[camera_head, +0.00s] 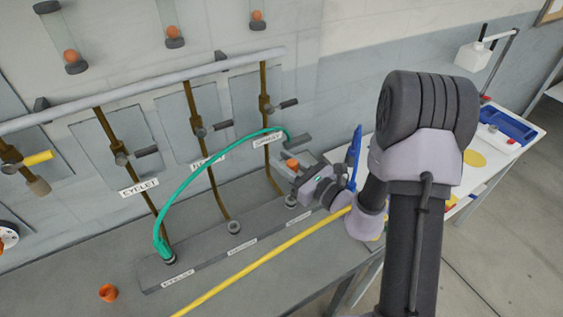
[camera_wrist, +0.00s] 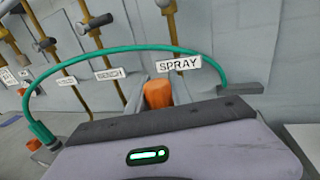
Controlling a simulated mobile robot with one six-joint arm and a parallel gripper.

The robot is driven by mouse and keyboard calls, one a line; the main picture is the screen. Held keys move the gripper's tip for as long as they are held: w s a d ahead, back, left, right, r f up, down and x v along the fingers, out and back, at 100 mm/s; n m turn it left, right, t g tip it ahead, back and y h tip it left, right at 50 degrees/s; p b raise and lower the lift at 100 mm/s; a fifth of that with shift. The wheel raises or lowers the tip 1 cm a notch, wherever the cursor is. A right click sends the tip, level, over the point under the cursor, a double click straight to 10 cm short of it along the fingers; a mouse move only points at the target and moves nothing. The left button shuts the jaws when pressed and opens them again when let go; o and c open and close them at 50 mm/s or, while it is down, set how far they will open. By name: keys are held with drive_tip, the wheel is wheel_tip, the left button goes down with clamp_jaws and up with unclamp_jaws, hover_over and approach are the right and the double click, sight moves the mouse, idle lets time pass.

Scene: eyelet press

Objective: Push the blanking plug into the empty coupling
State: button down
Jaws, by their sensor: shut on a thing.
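The orange blanking plug (camera_head: 292,164) is at the jaws of my gripper (camera_head: 286,171), which is shut on it. In the wrist view the plug (camera_wrist: 158,94) stands up past the dark edge of my gripper (camera_wrist: 155,115), and its lower part is hidden. The grey strip on the bench carries three couplings. The left coupling (camera_head: 170,259) has a green hose (camera_head: 190,177) in it. The middle coupling (camera_head: 234,228) looks empty. The right coupling (camera_head: 290,202) is just below my gripper, with a gap between plug and coupling; its bore is hard to make out.
The green hose arches behind to a grey wall bracket (camera_head: 297,141). Brown pipes with valve handles (camera_head: 290,103) line the wall. Another orange piece (camera_head: 108,293) lies on the bench front left. A yellow strip (camera_head: 255,266) runs along the bench. A white table (camera_head: 500,165) stands at right.

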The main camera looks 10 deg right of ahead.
drive_tip(key=shift+f+b, duration=2.75)
drive_tip(key=shift+f, duration=0.15)
drive_tip(key=shift+f+b, duration=0.15)
drive_tip(key=shift+b, duration=0.2)
drive_tip(key=shift+f+b, duration=0.3)
drive_tip(key=shift+f+b, duration=1.35)
drive_tip(key=shift+b, duration=0.15)
idle(0.5)
drive_tip(key=c, duration=1.1)
unclamp_jaws()
drive_tip(key=shift+r, duration=0.2)
wheel_tip(320, 180, up, 5)
drive_tip(key=p, duration=0.4)
drive_tip(key=shift+f, duration=0.15)
